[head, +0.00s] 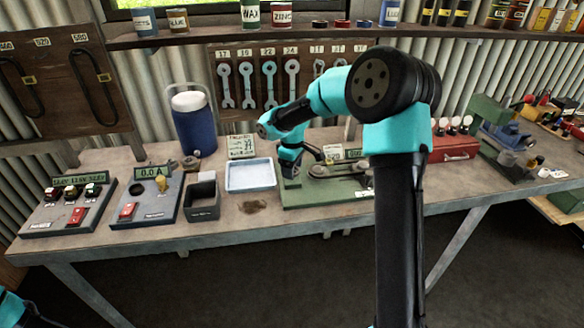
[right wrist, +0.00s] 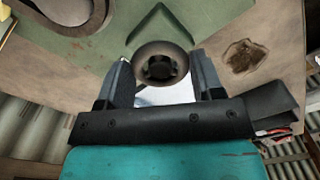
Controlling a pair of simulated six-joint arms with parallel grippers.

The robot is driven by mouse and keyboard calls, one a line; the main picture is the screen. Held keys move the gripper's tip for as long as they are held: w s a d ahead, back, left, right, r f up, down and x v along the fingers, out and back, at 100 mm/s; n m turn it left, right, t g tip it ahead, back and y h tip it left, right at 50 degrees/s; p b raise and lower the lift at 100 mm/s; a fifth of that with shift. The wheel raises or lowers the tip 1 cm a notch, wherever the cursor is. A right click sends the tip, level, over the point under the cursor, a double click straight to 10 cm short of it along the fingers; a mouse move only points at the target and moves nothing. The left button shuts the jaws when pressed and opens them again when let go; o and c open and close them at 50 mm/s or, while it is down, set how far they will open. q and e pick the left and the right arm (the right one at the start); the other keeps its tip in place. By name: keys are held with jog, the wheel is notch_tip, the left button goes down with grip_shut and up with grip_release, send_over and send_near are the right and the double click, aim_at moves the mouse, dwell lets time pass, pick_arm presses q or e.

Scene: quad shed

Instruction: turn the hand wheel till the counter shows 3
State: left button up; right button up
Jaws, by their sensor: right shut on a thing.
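The hand wheel (right wrist: 161,50) is a small round, dark brown-grey knob with a black hub, seen face-on in the right wrist view. It stands on a green machine base, whose plate (head: 335,194) lies on the bench in the head view. My right gripper (right wrist: 161,68) is around the wheel, with one finger on each side, and is shut on it. In the head view the right gripper (head: 290,170) points down at the left end of the green base. A small display (head: 354,153) behind the base is partly hidden by my arm; its reading cannot be told.
A pale blue tray (head: 250,188) and a dark open box (head: 202,213) stand left of the green base. A blue drinks cooler (head: 194,132) stands behind them. A bit of my left arm shows at bottom left.

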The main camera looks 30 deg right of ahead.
jog(key=shift+n, duration=1.2)
jog(key=o, duration=0.9)
notch_tip(320, 180, up, 18)
jog(key=shift+f, duration=0.25)
